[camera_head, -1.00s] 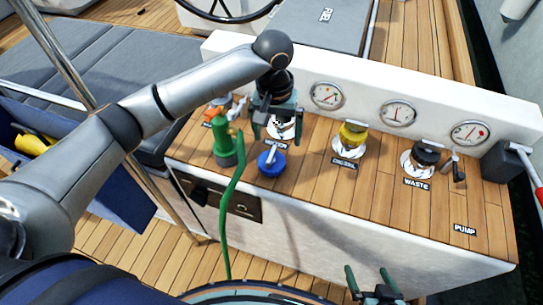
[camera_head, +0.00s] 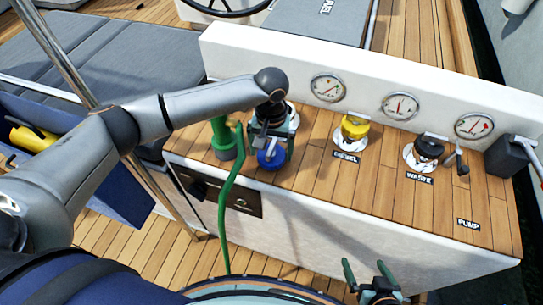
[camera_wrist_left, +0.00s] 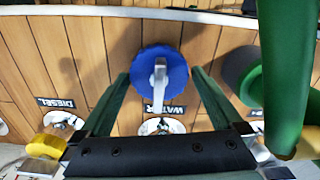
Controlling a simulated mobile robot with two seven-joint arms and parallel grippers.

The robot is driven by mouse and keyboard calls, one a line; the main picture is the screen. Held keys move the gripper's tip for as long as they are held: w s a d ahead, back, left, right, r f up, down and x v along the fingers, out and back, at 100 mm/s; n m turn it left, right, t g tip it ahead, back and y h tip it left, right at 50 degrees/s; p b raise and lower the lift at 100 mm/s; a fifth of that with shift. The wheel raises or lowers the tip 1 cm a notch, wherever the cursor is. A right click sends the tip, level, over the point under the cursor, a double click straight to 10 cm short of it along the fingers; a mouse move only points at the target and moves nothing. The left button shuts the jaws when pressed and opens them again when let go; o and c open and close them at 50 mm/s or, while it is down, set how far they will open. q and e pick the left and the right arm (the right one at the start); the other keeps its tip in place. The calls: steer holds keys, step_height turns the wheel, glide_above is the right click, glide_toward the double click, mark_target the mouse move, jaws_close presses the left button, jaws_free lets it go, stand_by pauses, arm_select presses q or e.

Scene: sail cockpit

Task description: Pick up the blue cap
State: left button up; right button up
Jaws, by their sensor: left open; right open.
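The blue cap (camera_head: 268,160) lies on the wooden counter top, near its front edge. My left gripper (camera_head: 271,150) is over it, open and pointing down, and partly hides it in the head view. In the left wrist view the round blue cap (camera_wrist_left: 175,66), with a grey handle across its top, shows between the two green fingers of my left gripper (camera_wrist_left: 160,77). I cannot tell whether they touch it. My right gripper (camera_head: 366,267) is open and empty at the bottom of the head view, in front of the counter.
A green hose (camera_head: 226,205) with a green nozzle (camera_head: 222,142) stands just left of the cap. The yellow diesel cap (camera_head: 354,127) and black waste cap (camera_head: 428,148) sit to the right. A white panel with gauges (camera_head: 401,105) rises behind.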

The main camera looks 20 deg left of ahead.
arm_select(q)
steer(key=shift+f, duration=0.5)
steer(key=c, duration=1.2)
